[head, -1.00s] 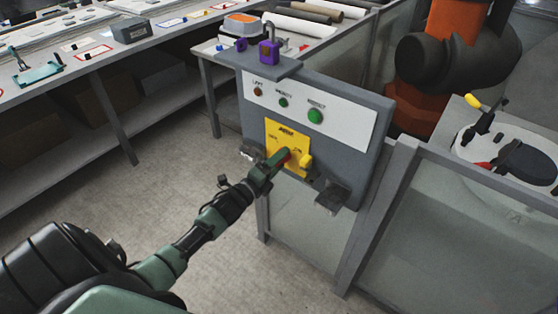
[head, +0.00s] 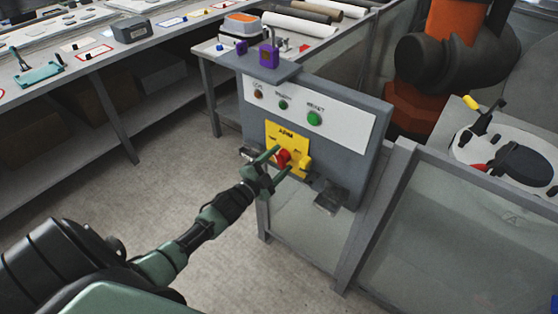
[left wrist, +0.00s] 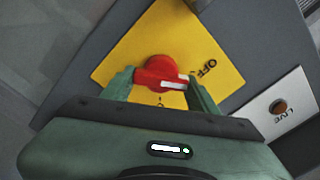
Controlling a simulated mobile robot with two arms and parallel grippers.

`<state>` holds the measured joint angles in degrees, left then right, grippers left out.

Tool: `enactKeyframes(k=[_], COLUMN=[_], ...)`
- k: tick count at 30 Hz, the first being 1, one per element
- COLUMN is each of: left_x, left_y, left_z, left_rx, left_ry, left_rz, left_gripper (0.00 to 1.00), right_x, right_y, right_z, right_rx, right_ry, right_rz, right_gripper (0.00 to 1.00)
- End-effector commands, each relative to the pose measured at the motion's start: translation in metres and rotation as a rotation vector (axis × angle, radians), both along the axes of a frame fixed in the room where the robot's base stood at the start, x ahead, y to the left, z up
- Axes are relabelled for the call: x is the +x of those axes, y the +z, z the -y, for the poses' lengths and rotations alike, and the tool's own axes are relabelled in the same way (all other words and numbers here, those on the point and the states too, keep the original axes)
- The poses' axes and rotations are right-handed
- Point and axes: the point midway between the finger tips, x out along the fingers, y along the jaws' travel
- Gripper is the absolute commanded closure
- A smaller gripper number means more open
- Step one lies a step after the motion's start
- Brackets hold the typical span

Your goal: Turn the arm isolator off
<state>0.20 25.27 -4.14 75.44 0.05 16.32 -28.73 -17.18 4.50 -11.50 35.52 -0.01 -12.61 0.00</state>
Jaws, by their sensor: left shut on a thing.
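The arm isolator is a red rotary knob (head: 283,158) on a yellow plate (head: 285,132) marked ARM, on the front of a grey panel. My left gripper (head: 281,160) reaches it from the front left, with one finger on each side of the knob. In the left wrist view the fingers (left wrist: 160,82) are shut on the red knob (left wrist: 156,72). The knob's white mark points right, close below the word OFF on the yellow plate (left wrist: 115,66). Another label below the knob is mostly hidden by my gripper. My right gripper is not in view.
The panel has a small dark lamp (head: 258,94) and two green buttons, the larger one (head: 315,118) at right. A purple padlock (head: 269,55) stands on the top ledge.

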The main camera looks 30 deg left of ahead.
Motion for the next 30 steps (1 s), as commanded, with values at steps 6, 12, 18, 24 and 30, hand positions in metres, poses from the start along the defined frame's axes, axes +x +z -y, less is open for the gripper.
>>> enactKeyframes(k=[6,12,18,24,30], left_x=[-0.0005,-0.0006,-0.0006,-0.0007,-0.0006], left_y=[-0.0006,-0.0009,-0.0011,-0.0012,-0.0011], left_z=[-0.0003,-0.0005,-0.0005,-0.0004,-0.0004], left_rx=[-0.106,-0.156,-0.173,-0.175,-0.174], left_ry=[0.0,0.0,0.0,0.0,0.0], left_rz=[-0.011,-0.015,-0.016,-0.017,-0.016], left_gripper=[0.82,0.82,0.82,0.82,0.19], right_x=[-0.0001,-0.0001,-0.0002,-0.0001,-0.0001], right_y=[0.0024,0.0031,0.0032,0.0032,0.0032], right_z=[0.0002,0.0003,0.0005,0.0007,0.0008], right_rx=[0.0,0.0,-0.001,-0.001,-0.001], right_ry=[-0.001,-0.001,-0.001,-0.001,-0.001], right_rz=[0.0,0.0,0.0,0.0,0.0], right_gripper=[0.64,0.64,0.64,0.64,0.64])
